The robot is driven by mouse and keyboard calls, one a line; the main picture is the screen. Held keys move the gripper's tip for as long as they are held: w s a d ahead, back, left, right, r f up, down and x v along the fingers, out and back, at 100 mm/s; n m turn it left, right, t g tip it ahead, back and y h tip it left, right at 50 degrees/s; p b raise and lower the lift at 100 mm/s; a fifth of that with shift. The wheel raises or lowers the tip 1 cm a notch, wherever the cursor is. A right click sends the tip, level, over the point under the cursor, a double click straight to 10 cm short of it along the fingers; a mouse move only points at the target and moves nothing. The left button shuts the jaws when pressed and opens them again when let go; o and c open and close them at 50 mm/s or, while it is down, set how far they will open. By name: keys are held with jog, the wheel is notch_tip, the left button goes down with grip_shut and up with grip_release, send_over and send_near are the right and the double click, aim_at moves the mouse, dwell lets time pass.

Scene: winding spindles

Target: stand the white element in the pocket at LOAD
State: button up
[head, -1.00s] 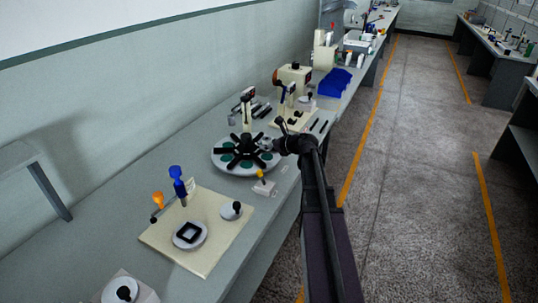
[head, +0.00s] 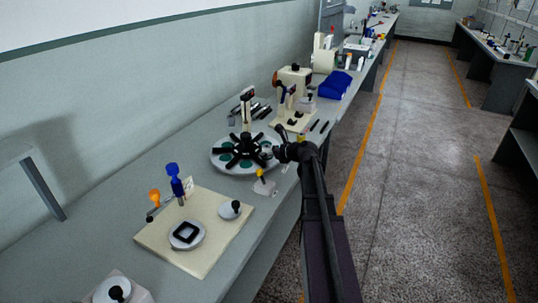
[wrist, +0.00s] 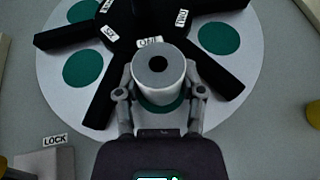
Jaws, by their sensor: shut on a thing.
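My gripper (wrist: 161,93) is shut on the white element (wrist: 158,70), a white cylinder with a dark round spot in its top, seen nearly end-on in the wrist view. It is over the edge of a white turntable (wrist: 60,45) with black arms and green round spots. The element is between two black arms, in front of a label that it partly hides. A green patch (wrist: 160,108) shows below it. I cannot tell whether its base touches the turntable. In the head view my gripper (head: 275,152) is at the turntable's right side (head: 222,163).
A plate marked LOCK (wrist: 45,160) is at lower left in the wrist view. In the head view a small block with a yellow knob (head: 263,185) stands before the turntable. A cream board (head: 205,255) with posts is nearer. A cream machine (head: 293,80) is behind.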

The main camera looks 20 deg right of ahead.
jog(key=shift+f, duration=0.1)
jog(key=o, duration=0.9)
jog(key=shift+c, duration=0.2)
jog(key=shift+r, duration=0.2)
jog(key=shift+s+d+r, duration=0.1)
jog(key=shift+s, duration=0.1)
jog(key=p+v, duration=0.4)
jog(key=v, duration=0.5)
jog(key=shift+s+d+r, duration=0.15)
jog(key=shift+s, duration=0.2)
jog(key=shift+p+v, duration=0.3)
jog(key=shift+v, duration=0.55)
